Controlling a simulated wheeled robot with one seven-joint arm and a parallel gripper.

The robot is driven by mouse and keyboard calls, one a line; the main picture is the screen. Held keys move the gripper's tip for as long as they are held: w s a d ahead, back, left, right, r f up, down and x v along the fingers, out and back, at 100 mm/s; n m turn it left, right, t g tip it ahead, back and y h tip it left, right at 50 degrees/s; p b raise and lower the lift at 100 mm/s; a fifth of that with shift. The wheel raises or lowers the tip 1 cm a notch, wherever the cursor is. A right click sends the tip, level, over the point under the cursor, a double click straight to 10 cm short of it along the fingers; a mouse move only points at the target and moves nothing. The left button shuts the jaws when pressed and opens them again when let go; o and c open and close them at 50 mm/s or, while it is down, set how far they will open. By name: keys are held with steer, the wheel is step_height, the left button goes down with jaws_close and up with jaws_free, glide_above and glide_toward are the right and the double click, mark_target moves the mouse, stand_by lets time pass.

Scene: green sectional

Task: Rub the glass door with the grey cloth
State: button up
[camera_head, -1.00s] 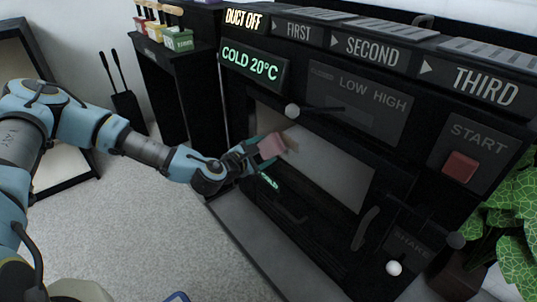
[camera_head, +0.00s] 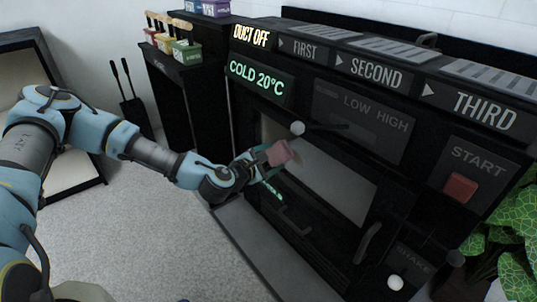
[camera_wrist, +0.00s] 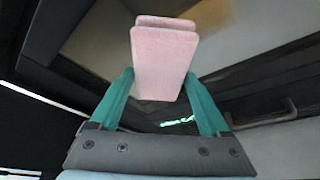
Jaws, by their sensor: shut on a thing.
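My gripper (camera_head: 266,160) is shut on a small folded pink cloth or pad (camera_head: 280,153); it looks pink, not grey. In the wrist view the pink cloth (camera_wrist: 163,65) stands up between the two teal fingers, with a second layer behind it. The glass door (camera_head: 325,185) is the pale pane in the black machine's front. The cloth is in front of the pane's upper left part, just below a white round knob (camera_head: 297,128). I cannot tell whether it touches the glass. My gripper hides part of the pane's left edge.
A curved dark handle (camera_head: 368,242) is right of the pane, and a white ball knob (camera_head: 395,283) is lower right. A red START button (camera_head: 460,188) is at right, near a green plant (camera_head: 510,240). Open carpet (camera_head: 140,235) lies at left.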

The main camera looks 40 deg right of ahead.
mark_target(305, 172)
steer(key=shift+s+a+p, duration=0.15)
steer(key=shift+s+p, duration=0.15)
steer(key=shift+s, duration=0.95)
steer(key=shift+s+a+p, duration=0.1)
steer(key=shift+s+p, duration=0.15)
steer(key=shift+s, duration=1)
steer(key=shift+s+p, duration=0.55)
steer(key=shift+s, duration=1.55)
steer(key=shift+s+a+p, duration=0.2)
steer(key=shift+s+p, duration=0.7)
steer(key=shift+s, duration=2)
steer(key=shift+w+d, duration=0.25)
steer(key=shift+w, duration=0.9)
steer(key=shift+w+d+r, duration=0.1)
steer(key=shift+w+d, duration=0.05)
steer(key=shift+w, duration=0.45)
steer(key=shift+c, duration=0.6)
steer(key=shift+w, duration=0.25)
steer(key=shift+c, duration=0.7)
steer(key=shift+w, duration=3.15)
steer(key=shift+w+d+b, duration=0.2)
steer(key=shift+w+b, duration=0.7)
steer(key=shift+w, duration=2.35)
